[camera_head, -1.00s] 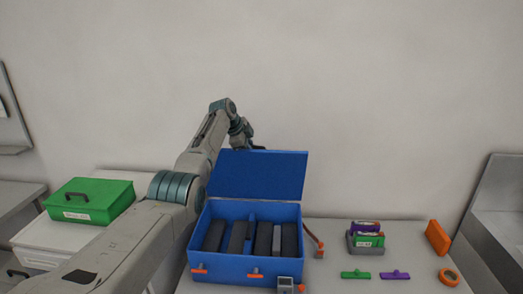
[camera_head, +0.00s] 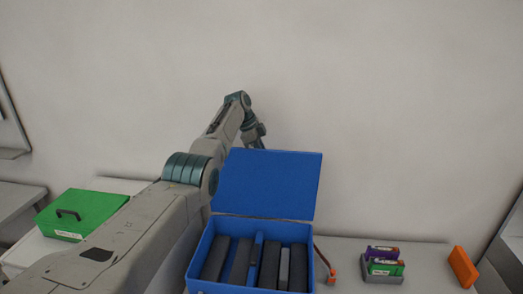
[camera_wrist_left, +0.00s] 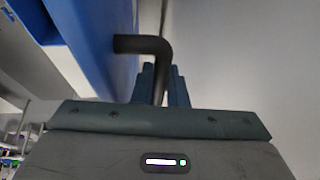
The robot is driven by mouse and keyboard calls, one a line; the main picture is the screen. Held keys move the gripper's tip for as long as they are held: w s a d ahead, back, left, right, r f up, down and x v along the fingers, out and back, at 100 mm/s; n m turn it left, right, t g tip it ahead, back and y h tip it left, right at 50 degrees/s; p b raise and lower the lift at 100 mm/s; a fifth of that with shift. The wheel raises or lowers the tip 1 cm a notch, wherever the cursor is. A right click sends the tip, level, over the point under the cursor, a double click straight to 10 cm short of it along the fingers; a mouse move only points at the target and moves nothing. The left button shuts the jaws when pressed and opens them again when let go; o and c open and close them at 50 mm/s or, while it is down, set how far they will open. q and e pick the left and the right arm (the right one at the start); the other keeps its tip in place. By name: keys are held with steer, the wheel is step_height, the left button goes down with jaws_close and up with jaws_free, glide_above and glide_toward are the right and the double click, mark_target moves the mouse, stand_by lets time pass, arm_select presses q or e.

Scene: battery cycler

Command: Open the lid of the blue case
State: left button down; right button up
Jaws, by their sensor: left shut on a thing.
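The blue case (camera_head: 205,243) stands on the table with its lid (camera_head: 266,184) raised up, leaning back from the rear edge. Several dark blocks lie inside the case. In the left wrist view the lid's blue face (camera_wrist_left: 92,30) is at the upper left, with a dark bent handle (camera_wrist_left: 143,44) sticking out of it. My left gripper (camera_wrist_left: 160,88) is shut on the handle. In the head view the left arm reaches behind the lid, so its fingers are hidden there. My right gripper is not in view.
A green case (camera_head: 85,212) stands on a white surface at the left. At the right are a grey holder (camera_head: 382,277) with purple and green packs and an orange block (camera_head: 462,267). A cable (camera_head: 325,260) lies beside the blue case. A wall is behind.

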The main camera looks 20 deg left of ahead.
arm_select(q)
steer(key=shift+f, duration=0.15)
steer(key=c, duration=1.7)
jaws_free()
steer(key=shift+d, duration=0.1)
steer(key=shift+c, duration=0.2)
steer(key=shift+a+r+b, duration=0.2)
steer(key=shift+r+b, duration=0.15)
steer(key=b+v, duration=0.4)
steer(key=v, duration=0.6)
